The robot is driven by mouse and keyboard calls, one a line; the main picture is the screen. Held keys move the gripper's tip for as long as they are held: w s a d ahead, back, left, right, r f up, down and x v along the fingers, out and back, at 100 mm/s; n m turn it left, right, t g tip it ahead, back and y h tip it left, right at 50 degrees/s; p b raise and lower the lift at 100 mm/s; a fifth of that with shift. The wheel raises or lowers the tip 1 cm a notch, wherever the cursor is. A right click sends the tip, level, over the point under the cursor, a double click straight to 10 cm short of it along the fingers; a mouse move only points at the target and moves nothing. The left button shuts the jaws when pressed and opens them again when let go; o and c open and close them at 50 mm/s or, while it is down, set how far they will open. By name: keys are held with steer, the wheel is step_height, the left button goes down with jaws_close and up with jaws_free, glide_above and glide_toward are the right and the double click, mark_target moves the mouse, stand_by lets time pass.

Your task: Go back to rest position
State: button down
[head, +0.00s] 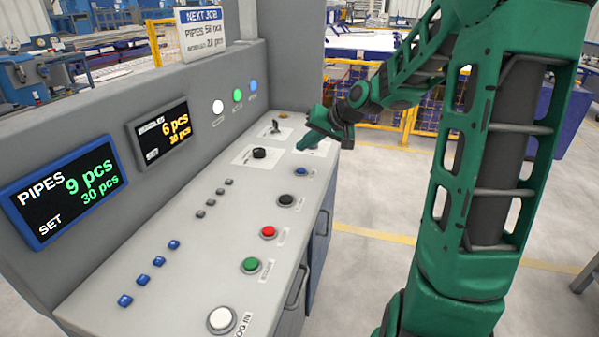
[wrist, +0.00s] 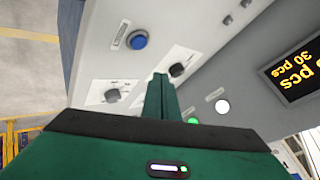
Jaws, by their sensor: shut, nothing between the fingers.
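My gripper (head: 316,137) is above the far right end of the grey control panel, at the end of my green arm. In the wrist view its green fingers (wrist: 160,97) are together with nothing between them. They point over the panel face, between a black rotary knob (wrist: 177,70) and another switch on a white plate (wrist: 112,95). In the head view a black knob (head: 259,153) and a key-like switch (head: 275,127) are just left of the gripper. Whether the fingertips touch the panel cannot be told. Part of the panel's far end is hidden behind the gripper.
The panel (head: 190,250) carries blue, green, red, black and white buttons. A pipes display (head: 66,192) reads 9 of 30, a bundles display (head: 163,133) 6 of 30. Yellow fencing (head: 410,118) stands behind. Open floor (head: 365,200) lies right of the panel.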

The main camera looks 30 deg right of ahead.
stand_by(0.3)
steer(key=s+f+g+h, duration=0.1)
steer(key=s+g, duration=0.2)
steer(key=s, duration=1)
steer(key=s+f+m+g+h, duration=0.1)
steer(key=s+g, duration=0.2)
steer(key=s, duration=1)
steer(key=s+f+g+h, duration=0.1)
steer(key=s+g, duration=0.1)
steer(key=s, duration=1.1)
steer(key=shift+s+f+g, duration=0.2)
steer(key=shift+f+g, duration=0.05)
steer(key=shift+g, duration=0.15)
steer(key=shift+d, duration=0.1)
steer(key=shift+w+f, duration=0.25)
steer(key=shift+w, duration=0.4)
